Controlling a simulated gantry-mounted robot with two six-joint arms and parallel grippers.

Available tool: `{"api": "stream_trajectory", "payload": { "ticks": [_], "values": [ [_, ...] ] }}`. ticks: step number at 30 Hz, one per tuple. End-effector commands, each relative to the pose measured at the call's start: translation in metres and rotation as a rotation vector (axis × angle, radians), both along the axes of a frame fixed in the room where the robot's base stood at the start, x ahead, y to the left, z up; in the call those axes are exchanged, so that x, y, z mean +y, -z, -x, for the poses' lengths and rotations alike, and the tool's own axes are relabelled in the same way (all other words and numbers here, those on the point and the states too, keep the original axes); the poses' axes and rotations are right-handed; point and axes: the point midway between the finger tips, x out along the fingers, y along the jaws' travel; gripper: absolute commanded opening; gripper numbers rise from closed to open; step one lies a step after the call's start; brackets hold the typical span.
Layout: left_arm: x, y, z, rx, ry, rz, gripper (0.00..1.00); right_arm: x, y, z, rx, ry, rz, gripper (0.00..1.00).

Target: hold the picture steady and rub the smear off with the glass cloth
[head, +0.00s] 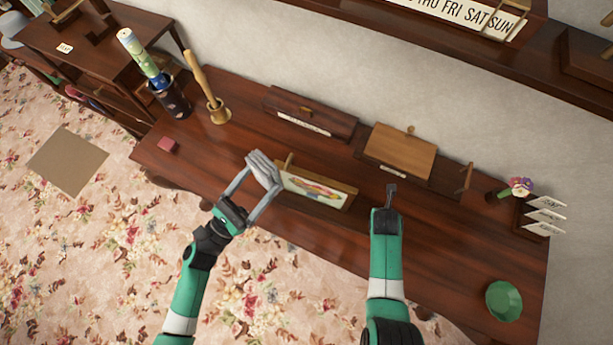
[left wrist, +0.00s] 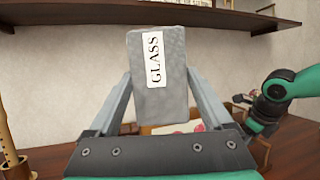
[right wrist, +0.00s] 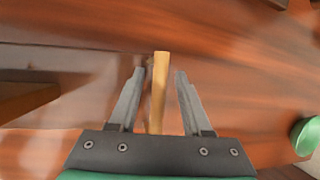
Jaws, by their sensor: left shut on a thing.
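The framed picture (head: 316,190), with a pale sheet and colourful shapes, stands tilted near the table's front edge. Its lower part shows in the left wrist view (left wrist: 172,129) behind the cloth. My left gripper (head: 263,180) is shut on the grey glass cloth (head: 262,168), labelled GLASS in the left wrist view (left wrist: 145,75). The cloth is at the picture's left end; I cannot tell if they touch. I cannot make out the smear. My right gripper (head: 391,188) is open, to the right of the picture. A narrow wooden bar (right wrist: 159,90) shows between its fingers, apart from both.
A dark box (head: 310,115) and a wood-lidded box (head: 400,150) stand behind. A small wooden upright (head: 466,178), flower pot (head: 497,195), card rack (head: 535,222) and green bowl (head: 504,300) are right.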

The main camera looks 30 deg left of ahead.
Motion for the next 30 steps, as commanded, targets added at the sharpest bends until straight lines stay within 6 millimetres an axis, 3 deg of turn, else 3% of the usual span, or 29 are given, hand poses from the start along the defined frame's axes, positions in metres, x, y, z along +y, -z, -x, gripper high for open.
{"api": "stream_trajectory", "payload": {
  "ticks": [10,14,30],
  "values": [
    [0.000,-0.001,0.000,0.000,0.000,0.000,0.39,0.001,0.000,0.001,0.000,-0.001,-0.003,0.53],
    [0.000,-0.012,0.000,0.000,0.000,0.000,0.39,0.002,-0.009,0.003,0.001,-0.001,-0.002,0.53],
    [0.000,-0.135,0.000,0.000,0.000,0.000,0.39,0.015,-0.098,0.038,0.001,-0.002,0.000,0.53]
  ]
}}
